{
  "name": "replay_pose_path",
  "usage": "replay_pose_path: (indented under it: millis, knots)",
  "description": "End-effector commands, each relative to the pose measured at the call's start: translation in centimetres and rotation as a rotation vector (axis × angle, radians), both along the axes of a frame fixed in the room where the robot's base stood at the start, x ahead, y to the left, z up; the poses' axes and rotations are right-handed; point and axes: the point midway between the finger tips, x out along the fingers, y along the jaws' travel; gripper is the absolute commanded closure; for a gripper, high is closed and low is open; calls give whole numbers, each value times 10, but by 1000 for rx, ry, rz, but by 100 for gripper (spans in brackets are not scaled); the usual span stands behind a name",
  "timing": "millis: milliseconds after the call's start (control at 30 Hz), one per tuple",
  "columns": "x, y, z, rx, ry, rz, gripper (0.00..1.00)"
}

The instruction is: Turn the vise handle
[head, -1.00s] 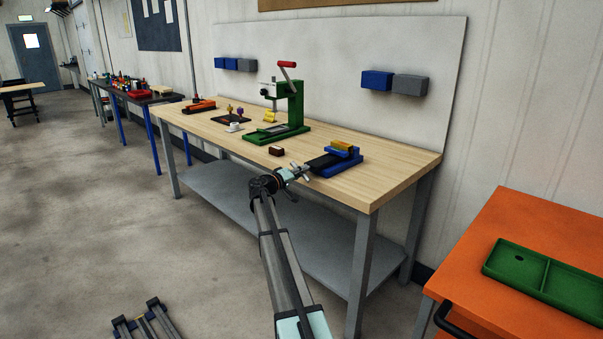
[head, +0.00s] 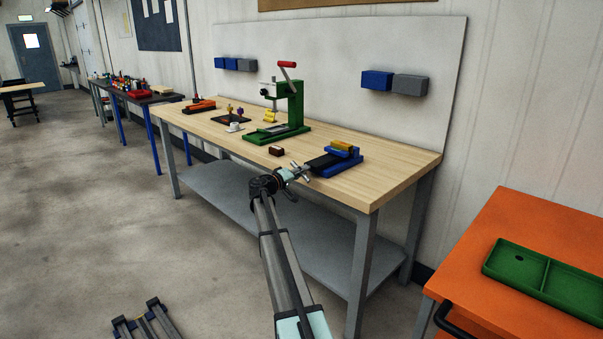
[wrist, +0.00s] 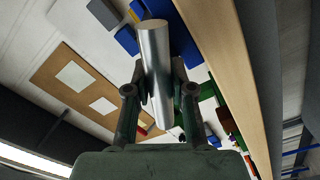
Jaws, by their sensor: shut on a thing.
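The blue vise (head: 341,153) sits near the front right of the wooden workbench, with a yellow-orange block (head: 343,146) between its jaws. Its silver bar handle (head: 306,168) is at the front end, by the bench's front edge. My gripper (head: 297,172) is at this handle. In the wrist view the handle (wrist: 156,60) is a thick silver cylinder lying between the two fingers of my gripper (wrist: 158,85), which are shut on it. The handle hides part of the blue vise (wrist: 126,40) there.
The workbench (head: 345,190) has a green press (head: 288,105) left of the vise and a small brown block (head: 276,151) between them. Other small fixtures stand at its left end. An orange cart (head: 520,230) with a green tray (head: 500,262) stands at right.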

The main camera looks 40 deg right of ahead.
Motion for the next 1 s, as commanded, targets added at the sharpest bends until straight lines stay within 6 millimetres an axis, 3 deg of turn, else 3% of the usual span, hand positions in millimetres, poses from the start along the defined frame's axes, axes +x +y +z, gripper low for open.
replay_pose_path:
  millis: [67,100,167,467,633,1000]
  knots:
    - [0,0,0,0,0,0,100]
    - [0,0,0,0,0,0,67]
    - [0,0,0,0,0,0,48]
    - [0,0,0,0,0,0,48]
    - [-2,10,0,-1,0,1,48]
    - [-11,75,0,0,0,2,48]
